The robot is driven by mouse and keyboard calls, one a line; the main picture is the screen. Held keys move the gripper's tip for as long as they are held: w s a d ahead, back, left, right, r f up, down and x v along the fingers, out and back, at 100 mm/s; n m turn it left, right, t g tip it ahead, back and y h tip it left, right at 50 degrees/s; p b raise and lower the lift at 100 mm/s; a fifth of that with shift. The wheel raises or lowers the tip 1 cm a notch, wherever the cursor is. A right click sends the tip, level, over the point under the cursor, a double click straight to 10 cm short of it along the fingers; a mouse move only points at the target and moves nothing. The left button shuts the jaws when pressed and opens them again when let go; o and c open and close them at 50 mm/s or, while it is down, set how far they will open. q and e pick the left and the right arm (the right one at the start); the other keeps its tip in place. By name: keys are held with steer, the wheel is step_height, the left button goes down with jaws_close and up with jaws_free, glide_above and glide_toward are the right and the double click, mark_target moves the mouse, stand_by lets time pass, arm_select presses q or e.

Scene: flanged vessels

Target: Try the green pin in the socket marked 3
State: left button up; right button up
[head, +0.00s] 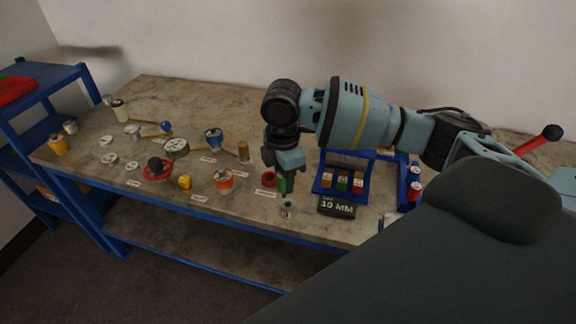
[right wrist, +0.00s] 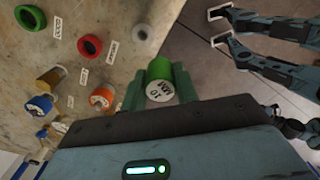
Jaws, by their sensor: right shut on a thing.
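My right gripper (head: 286,184) is shut on the green pin (right wrist: 158,80), above the table's front edge. In the right wrist view, the pin is a green cylinder between the fingers, with a pale, marked end facing the camera. In the head view, a small grey piece (head: 287,209) shows below the fingers; I cannot tell whether it is the pin's lower end. Flanged parts on the table include an orange one (head: 223,180) and a blue-topped one (head: 213,138). Their markings are too small to read, so I cannot tell which socket is marked 3. My left gripper is not seen.
A blue rack (head: 322,190) with several coloured pieces stands right of the gripper, behind a dark "10 MM" plate (head: 337,206). A red ring (head: 267,179) lies left of the gripper; a green ring (right wrist: 31,17) shows in the wrist view. Small labels and parts crowd the left table.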

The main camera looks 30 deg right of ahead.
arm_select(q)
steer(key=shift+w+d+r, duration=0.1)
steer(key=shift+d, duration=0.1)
arm_select(e)
steer(key=w+d+n, duration=0.1)
steer(key=n, duration=0.1)
steer(key=w+d+n, duration=0.1)
steer(key=n, duration=0.2)
steer(key=shift+w+d, duration=0.2)
steer(key=shift+d, duration=0.15)
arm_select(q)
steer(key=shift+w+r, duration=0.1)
